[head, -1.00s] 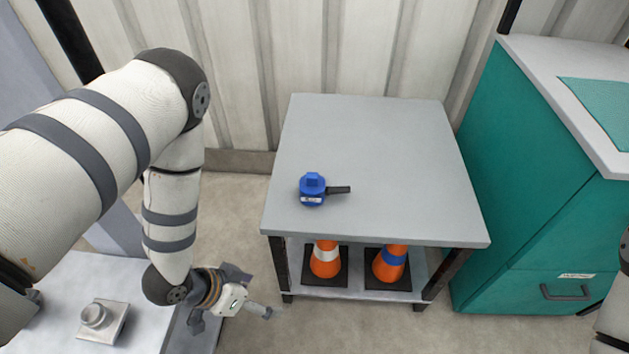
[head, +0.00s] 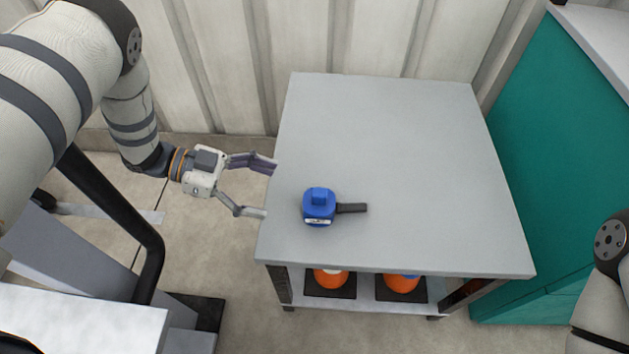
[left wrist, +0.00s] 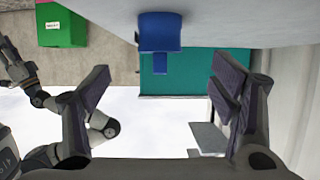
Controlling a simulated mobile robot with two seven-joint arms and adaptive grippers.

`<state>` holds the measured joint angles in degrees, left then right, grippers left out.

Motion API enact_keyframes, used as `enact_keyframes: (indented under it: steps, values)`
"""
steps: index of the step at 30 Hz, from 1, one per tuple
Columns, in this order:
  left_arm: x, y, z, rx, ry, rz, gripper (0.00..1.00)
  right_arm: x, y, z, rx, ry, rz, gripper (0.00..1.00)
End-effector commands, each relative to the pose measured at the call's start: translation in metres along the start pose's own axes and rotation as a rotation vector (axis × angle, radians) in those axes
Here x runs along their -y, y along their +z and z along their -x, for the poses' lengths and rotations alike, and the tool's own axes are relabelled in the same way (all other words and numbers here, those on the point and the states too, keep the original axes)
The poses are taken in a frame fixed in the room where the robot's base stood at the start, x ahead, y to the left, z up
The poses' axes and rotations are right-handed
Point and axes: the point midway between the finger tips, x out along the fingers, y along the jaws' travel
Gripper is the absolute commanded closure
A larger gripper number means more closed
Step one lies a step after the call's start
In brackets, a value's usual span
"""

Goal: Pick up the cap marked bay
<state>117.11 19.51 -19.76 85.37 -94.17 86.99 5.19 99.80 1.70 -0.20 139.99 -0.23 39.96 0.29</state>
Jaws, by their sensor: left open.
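The blue cap (head: 319,206) stands on the grey table top near its left front part, with a small raised block on top, a white label on its front and a dark handle pointing right. The label is too small to read. My left gripper (head: 267,190) is open, its fingertips at the table's left edge, pointing right at the cap and apart from it. In the left wrist view the cap (left wrist: 160,32) shows ahead, centred between the spread fingers (left wrist: 161,75). What looks like my right gripper (left wrist: 18,65) shows at the left there, its opening unclear.
The table (head: 400,140) is otherwise clear on top. Orange cones (head: 400,283) stand on its lower shelf. A teal cabinet (head: 520,150) stands close on the right, and a ribbed wall (head: 380,35) behind. A green box (left wrist: 62,25) shows in the left wrist view.

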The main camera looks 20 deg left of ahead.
Motion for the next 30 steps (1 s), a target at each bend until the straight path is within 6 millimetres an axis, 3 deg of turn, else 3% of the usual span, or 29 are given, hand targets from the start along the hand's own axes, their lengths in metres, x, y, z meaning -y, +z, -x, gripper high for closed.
enact_keyframes:
  steps: [7,14,21,27,30]
  values:
    - [-0.001,0.0,-0.051,-0.001,0.003,0.001,0.22,0.0,0.001,0.0,0.003,0.001,-0.001,0.63]
    - [0.001,0.001,-0.076,0.0,0.002,0.001,0.22,0.0,0.001,-0.001,0.003,0.001,-0.001,0.63]
    - [0.005,0.001,-0.118,-0.001,0.002,0.002,0.22,0.0,0.001,-0.002,0.005,0.001,-0.001,0.63]
    - [0.006,0.001,-0.12,0.0,0.0,0.002,0.22,0.0,0.001,-0.002,0.004,0.001,-0.001,0.63]
    - [0.006,0.001,-0.119,0.0,0.0,0.001,0.44,0.0,0.001,-0.002,0.004,0.001,-0.001,0.63]
